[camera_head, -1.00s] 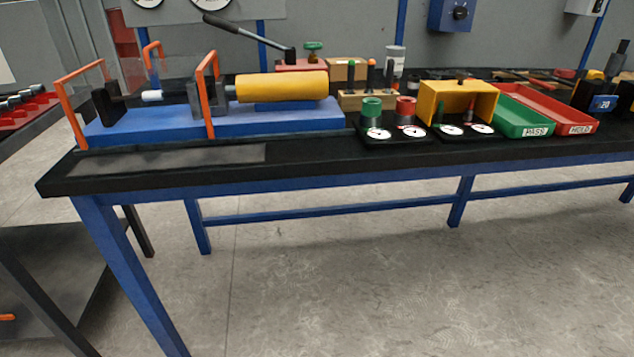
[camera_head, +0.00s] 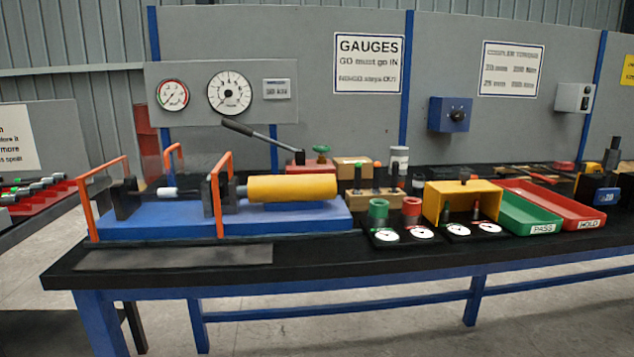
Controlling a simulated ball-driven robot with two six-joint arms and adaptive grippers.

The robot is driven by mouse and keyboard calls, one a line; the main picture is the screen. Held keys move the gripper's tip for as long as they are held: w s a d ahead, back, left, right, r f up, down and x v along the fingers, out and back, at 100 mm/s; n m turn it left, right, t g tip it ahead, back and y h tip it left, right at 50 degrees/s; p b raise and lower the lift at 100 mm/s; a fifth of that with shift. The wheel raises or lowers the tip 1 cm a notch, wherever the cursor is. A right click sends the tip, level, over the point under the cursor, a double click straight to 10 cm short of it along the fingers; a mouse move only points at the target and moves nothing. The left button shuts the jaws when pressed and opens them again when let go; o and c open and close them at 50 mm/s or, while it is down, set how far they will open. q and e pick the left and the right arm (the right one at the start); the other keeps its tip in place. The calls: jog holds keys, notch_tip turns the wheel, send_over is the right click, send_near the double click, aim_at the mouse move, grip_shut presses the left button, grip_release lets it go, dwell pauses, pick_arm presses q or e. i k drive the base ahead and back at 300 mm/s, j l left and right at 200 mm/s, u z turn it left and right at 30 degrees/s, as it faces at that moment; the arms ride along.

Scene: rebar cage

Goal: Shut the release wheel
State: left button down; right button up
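The release wheel, a small green handwheel (camera_head: 321,149), sits on top of the red hand pump (camera_head: 309,163) at the back of the bench, left of centre. Its black pump lever (camera_head: 262,139) slants up to the left. Whether the wheel is open or shut cannot be told from here. In front of the pump lies a yellow cylinder (camera_head: 292,188) on a blue bed (camera_head: 270,218) with orange guard frames. Neither of my grippers shows in the head view.
A black-topped bench (camera_head: 330,255) runs across the view. Right of the cylinder stand green and red ring gauges, a yellow box (camera_head: 461,201), a green PASS tray (camera_head: 530,213) and a red HOLD tray (camera_head: 565,204). Two dials (camera_head: 229,93) hang on the back panel. The front bench strip is mostly clear.

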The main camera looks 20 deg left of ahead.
aim_at(322, 149)
jog(key=u, duration=0.25)
jog(key=i+l+u, duration=0.25)
jog(key=l+u, duration=0.25)
jog(key=i+l+u, duration=0.15)
jog(key=l+u, duration=0.15)
jog(key=l, duration=0.2)
